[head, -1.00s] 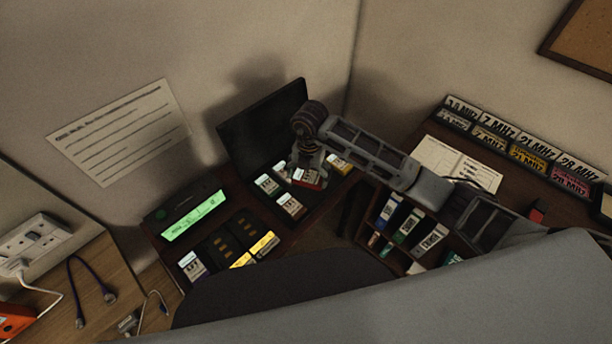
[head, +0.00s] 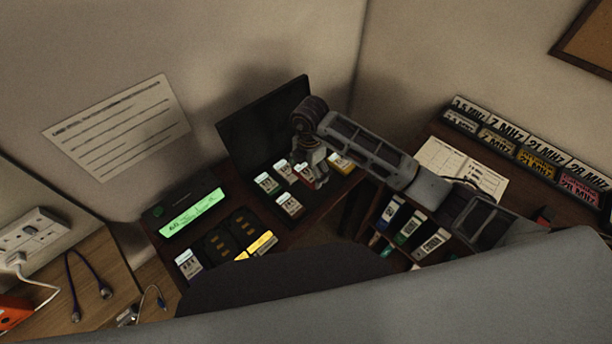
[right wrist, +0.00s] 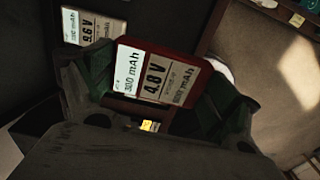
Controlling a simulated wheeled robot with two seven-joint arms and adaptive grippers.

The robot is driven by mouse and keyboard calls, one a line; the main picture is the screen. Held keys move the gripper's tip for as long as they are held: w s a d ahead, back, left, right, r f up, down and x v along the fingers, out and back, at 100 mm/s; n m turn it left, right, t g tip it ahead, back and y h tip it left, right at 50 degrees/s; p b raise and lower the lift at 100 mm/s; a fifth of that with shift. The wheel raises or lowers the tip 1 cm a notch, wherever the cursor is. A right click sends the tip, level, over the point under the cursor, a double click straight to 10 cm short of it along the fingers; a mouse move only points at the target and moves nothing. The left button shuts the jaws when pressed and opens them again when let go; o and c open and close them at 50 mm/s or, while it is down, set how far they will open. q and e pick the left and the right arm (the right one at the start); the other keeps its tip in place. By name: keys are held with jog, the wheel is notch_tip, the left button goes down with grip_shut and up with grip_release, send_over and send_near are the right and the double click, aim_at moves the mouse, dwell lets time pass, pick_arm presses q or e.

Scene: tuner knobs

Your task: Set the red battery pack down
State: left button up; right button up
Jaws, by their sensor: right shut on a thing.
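I cannot tell whether the pack touches the tray. A pack marked 9.6 V (right wrist: 93,28) lies beside it in the wrist view. My left gripper is not in view.
White-labelled packs (head: 290,205) stand left of the gripper, and a yellow one (head: 341,162) to its right. The raised black lid (head: 262,122) is behind. A charger with a green display (head: 193,211) is at left; a rack of packs (head: 408,228) is at right.

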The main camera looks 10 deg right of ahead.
jog(key=shift+f, duration=0.15)
send_over(308, 193)
jog(key=shift+f, duration=2.95)
jog(key=shift+f+p, duration=0.35)
jog(key=shift+f, duration=1.55)
jog(key=shift+f, duration=0.15)
jog(key=o, duration=0.9)
jog(key=shift+c, duration=0.2)
jog(key=shift+r, duration=0.2)
notch_tip(308, 193, up, 12)
jog(key=shift+f, duration=0.1)
